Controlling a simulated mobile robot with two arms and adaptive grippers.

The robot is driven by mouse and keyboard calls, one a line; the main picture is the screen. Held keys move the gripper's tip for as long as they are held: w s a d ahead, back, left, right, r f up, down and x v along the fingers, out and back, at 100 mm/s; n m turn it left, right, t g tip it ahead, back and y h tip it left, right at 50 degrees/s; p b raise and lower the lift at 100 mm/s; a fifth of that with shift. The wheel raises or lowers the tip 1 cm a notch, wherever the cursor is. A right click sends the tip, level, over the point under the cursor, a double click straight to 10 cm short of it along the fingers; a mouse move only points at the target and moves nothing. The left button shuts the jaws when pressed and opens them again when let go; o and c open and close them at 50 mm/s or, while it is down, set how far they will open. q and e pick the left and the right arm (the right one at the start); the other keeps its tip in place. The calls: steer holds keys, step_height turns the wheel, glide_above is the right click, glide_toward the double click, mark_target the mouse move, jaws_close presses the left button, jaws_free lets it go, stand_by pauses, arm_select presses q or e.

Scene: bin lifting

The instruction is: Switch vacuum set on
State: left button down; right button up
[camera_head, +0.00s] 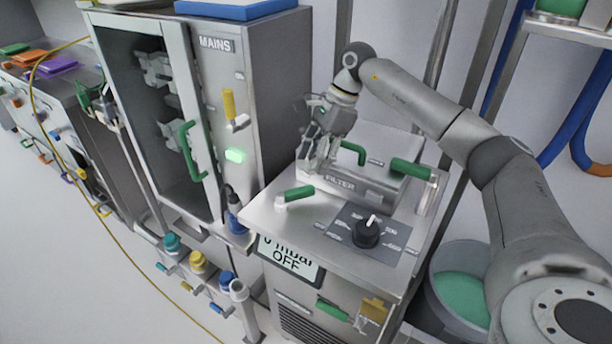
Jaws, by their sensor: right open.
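The vacuum set is a grey metal unit (262,212) right of the middle. Its front display (290,258) reads "0 mbar" with the top partly cut, and "OFF". A black rotary knob (366,234) with a white pointer sits on a dark label plate on its top. A green-handled lever (298,194) lies left of the knob. Behind is a box marked FILTER (375,192) with green handles. My right gripper (318,160) is open and points down beside the left end of the filter box, apart from the knob. My left gripper is out of view.
A tall MAINS cabinet (262,85) with a lit green lamp and yellow-handled switch stands to the left. Below it are several coloured valves (198,262). A yellow hose crosses the left floor. A round bin (460,285) with green inside stands at right, beneath my right arm.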

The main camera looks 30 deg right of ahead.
steer(key=shift+v, duration=1.8)
steer(key=shift+c, duration=0.2)
